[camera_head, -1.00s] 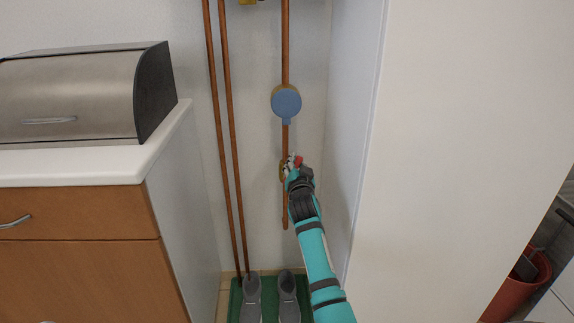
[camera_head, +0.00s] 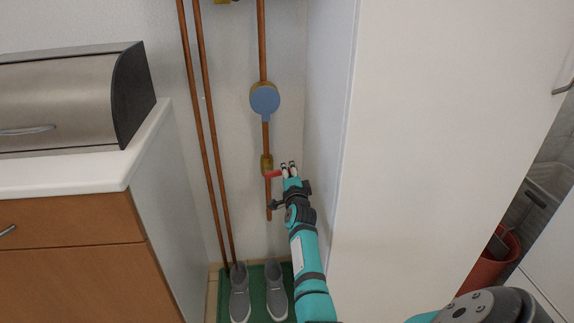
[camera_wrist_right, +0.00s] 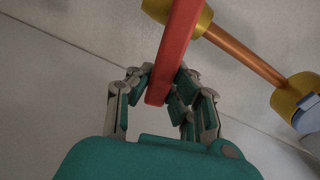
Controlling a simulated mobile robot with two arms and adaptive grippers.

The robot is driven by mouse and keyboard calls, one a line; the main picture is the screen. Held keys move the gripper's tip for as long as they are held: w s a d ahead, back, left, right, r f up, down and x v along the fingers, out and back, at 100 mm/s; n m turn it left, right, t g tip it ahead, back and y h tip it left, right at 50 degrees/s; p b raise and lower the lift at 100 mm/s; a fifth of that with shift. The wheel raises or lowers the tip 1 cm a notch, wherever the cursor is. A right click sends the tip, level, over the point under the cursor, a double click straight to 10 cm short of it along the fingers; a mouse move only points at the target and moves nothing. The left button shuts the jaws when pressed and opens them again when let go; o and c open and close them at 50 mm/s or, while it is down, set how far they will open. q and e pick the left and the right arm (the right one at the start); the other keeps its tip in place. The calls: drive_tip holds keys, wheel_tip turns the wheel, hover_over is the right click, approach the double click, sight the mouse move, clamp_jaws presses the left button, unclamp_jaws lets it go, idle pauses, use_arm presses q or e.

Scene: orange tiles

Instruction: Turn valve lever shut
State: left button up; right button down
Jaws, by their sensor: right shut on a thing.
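The red valve lever (camera_head: 274,174) sits at a brass valve body (camera_head: 267,162) on a copper pipe, below a round blue-faced meter (camera_head: 265,99). My right gripper (camera_head: 289,166) is at the lever, just right of the pipe. In the right wrist view the red lever (camera_wrist_right: 176,50) runs down from the brass fitting (camera_wrist_right: 205,20) to between the fingers of my right gripper (camera_wrist_right: 160,82), which is shut on its free end. The lever's far end at the valve is partly cut off there. My left gripper is not in view.
A white cabinet side (camera_head: 430,130) stands close on the right of my arm. Two thin copper pipes (camera_head: 210,130) run down the wall on the left. A counter (camera_head: 70,172) with a metal bread box (camera_head: 60,95) is farther left. Grey shoes (camera_head: 240,290) stand on a green mat (camera_head: 258,302) below.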

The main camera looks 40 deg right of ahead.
drive_tip(key=shift+f+m, duration=0.8)
drive_tip(key=shift+m, duration=0.3)
drive_tip(key=c, duration=1.2)
unclamp_jaws()
drive_tip(key=shift+d, duration=0.1)
drive_tip(key=shift+o, duration=0.2)
drive_tip(key=shift+s, duration=0.15)
drive_tip(key=v, duration=0.7)
drive_tip(key=shift+s, duration=0.15)
